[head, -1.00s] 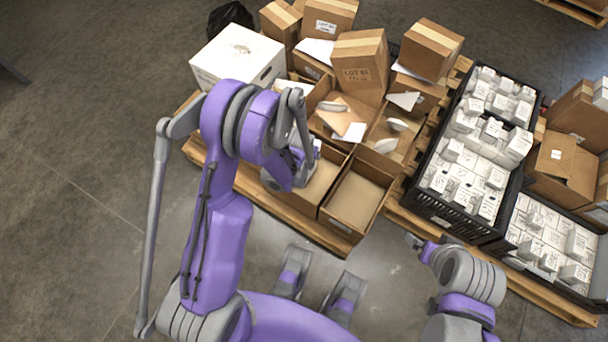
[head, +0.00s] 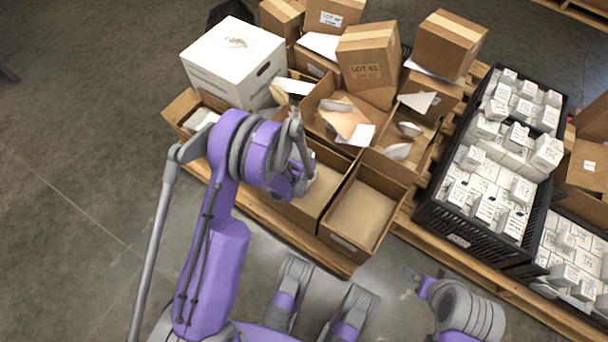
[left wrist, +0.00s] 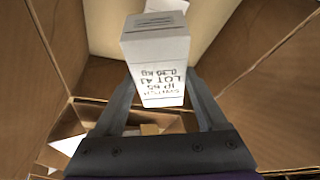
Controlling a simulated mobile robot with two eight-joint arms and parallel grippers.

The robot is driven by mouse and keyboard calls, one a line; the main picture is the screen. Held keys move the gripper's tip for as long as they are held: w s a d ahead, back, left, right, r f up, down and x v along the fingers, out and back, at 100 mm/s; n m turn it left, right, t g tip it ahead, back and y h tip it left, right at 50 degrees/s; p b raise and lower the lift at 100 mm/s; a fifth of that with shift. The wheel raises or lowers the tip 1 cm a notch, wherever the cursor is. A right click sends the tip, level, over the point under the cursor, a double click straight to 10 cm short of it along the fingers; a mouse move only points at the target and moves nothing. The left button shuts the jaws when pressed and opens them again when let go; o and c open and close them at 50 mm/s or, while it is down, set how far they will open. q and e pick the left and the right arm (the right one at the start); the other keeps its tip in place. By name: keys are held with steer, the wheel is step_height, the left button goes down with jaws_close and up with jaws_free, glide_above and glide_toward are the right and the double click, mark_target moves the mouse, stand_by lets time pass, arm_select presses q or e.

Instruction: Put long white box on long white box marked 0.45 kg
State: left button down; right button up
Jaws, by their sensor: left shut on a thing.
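My left gripper (head: 304,184) is over the front open cartons in the head view. In the left wrist view it is shut on a white box (left wrist: 159,70) printed LOT 41 and 0.30 kg. The held box is upside down in that picture and above a brown carton's interior. Part of another white thing (left wrist: 166,5) with print shows beyond it at the top edge; I cannot read its marking. No box marked 0.45 kg can be made out. My right gripper (head: 411,274) is low over the floor, too small to tell open or shut.
An open, seemingly empty carton (head: 362,212) stands at the front of the pallet. A large white box (head: 232,62) and a LOT 61 carton (head: 368,62) stand behind. A black crate (head: 455,215) of many white boxes is to the right. Floor at left is clear.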

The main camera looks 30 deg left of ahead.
arm_select(q)
steer(key=shift+f+b, duration=0.65)
steer(key=shift+f, duration=1.95)
steer(key=shift+f, duration=0.2)
jaws_free()
steer(key=shift+r, duration=0.15)
